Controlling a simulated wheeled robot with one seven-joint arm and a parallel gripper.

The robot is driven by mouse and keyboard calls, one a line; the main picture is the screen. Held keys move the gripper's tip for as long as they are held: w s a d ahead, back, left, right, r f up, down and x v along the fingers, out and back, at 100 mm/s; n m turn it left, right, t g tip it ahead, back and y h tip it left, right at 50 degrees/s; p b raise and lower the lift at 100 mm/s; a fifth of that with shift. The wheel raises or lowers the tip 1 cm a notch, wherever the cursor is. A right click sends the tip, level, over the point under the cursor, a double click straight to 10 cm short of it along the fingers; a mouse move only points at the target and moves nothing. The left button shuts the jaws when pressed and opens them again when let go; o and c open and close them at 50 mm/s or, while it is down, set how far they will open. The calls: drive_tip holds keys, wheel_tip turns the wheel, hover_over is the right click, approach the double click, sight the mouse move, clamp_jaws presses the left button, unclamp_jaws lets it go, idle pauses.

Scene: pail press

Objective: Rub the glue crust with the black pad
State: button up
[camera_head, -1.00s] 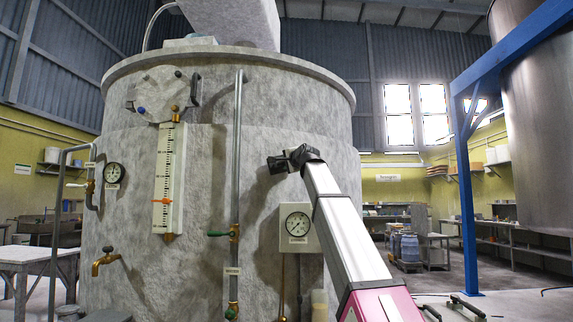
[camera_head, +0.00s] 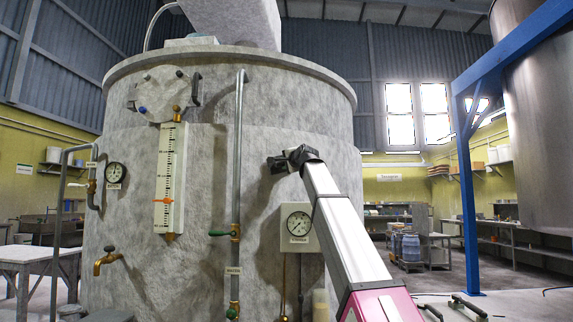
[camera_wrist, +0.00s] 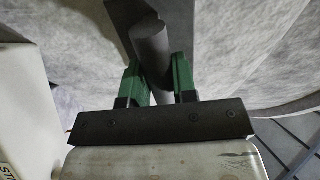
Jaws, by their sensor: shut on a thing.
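The black pad (camera_wrist: 183,22) shows in the wrist view as a dark flat plate against the grey tank wall, with a round dark grey handle (camera_wrist: 149,42) standing out from it. My gripper (camera_wrist: 156,75) is shut on this handle with its green fingers on either side. In the head view the pad (camera_head: 277,164) is a small dark shape at the tank's wall, right of the vertical pipe, at the end of my gripper (camera_head: 298,156). I cannot tell if the pad touches the wall. I cannot make out the glue crust in either view.
The big grey tank (camera_head: 150,90) carries a vertical pipe (camera_head: 238,150) left of my gripper and a dial gauge (camera_head: 298,224) on a pale plate just below it. A white sight scale (camera_head: 168,180) is further left. A blue frame (camera_head: 464,190) stands at right.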

drive_tip(key=shift+w+a, duration=0.15)
drive_tip(key=shift+w, duration=0.15)
drive_tip(key=w+d, duration=0.3)
drive_tip(key=d, duration=0.3)
drive_tip(key=shift+d, duration=0.25)
idle(0.7)
drive_tip(key=shift+a, duration=0.1)
drive_tip(key=shift+s+a, duration=0.5)
drive_tip(key=shift+a, duration=0.55)
drive_tip(key=shift+s+a, duration=0.55)
drive_tip(key=shift+a, duration=0.5)
drive_tip(key=shift+s+a, duration=0.5)
drive_tip(key=shift+a, duration=0.55)
drive_tip(key=shift+v, duration=3)
